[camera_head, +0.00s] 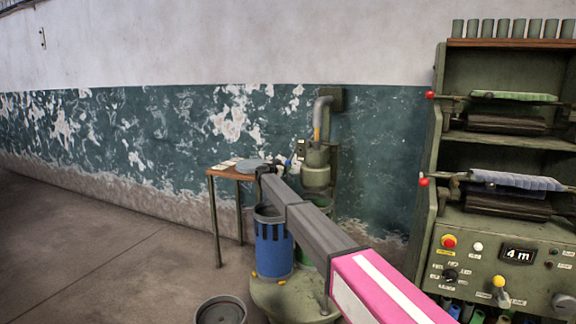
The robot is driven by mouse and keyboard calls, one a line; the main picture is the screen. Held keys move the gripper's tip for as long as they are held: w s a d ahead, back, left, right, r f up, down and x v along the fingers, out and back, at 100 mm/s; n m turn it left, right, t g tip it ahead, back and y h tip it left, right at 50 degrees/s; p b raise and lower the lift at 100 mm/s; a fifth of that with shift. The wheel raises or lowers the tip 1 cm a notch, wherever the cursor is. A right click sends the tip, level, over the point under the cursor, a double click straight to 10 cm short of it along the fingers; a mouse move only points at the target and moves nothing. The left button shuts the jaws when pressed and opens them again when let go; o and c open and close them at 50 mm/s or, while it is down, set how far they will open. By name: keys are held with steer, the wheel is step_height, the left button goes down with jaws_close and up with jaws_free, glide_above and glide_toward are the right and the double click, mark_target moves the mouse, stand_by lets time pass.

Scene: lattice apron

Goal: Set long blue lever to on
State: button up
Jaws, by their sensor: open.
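My arm reaches from the lower right toward the green machine (317,172) by the wall. My gripper (262,171) is at its far end, small and dark, and is open with nothing visible in it. A small blue tip (288,162), possibly the end of the blue lever, shows just right of my gripper, at the left side of the green machine. The rest of the lever is hidden or too small to make out, so its setting cannot be told. I cannot tell whether my gripper touches it.
A small wooden table (227,173) with a grey disc stands behind my gripper. A blue bin (273,252) stands below my arm. A dark round bin (221,311) is in front. A green control cabinet (447,215) with red-knobbed levers stands at right. The floor at left is clear.

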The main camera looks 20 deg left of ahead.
mark_target(287, 161)
steer(key=x, duration=0.4)
steer(key=shift+w+d, duration=0.1)
steer(key=shift+w, duration=0.2)
jaws_close()
steer(key=shift+s+r+g, duration=0.3)
steer(key=shift+r+g, duration=0.3)
steer(key=shift+r, duration=0.15)
step_height(287, 161, up, 8)
steer(key=g, duration=0.3)
steer(key=n+g+y, duration=0.1)
steer(key=g, duration=0.2)
steer(key=shift+f+y, duration=0.2)
steer(key=shift+y, duration=0.1)
steer(key=shift+w+r+g, duration=0.2)
steer(key=shift+r+g, duration=0.45)
steer(key=shift+g, duration=0.05)
steer(key=shift+w+r, duration=0.25)
steer(key=shift+r, duration=0.45)
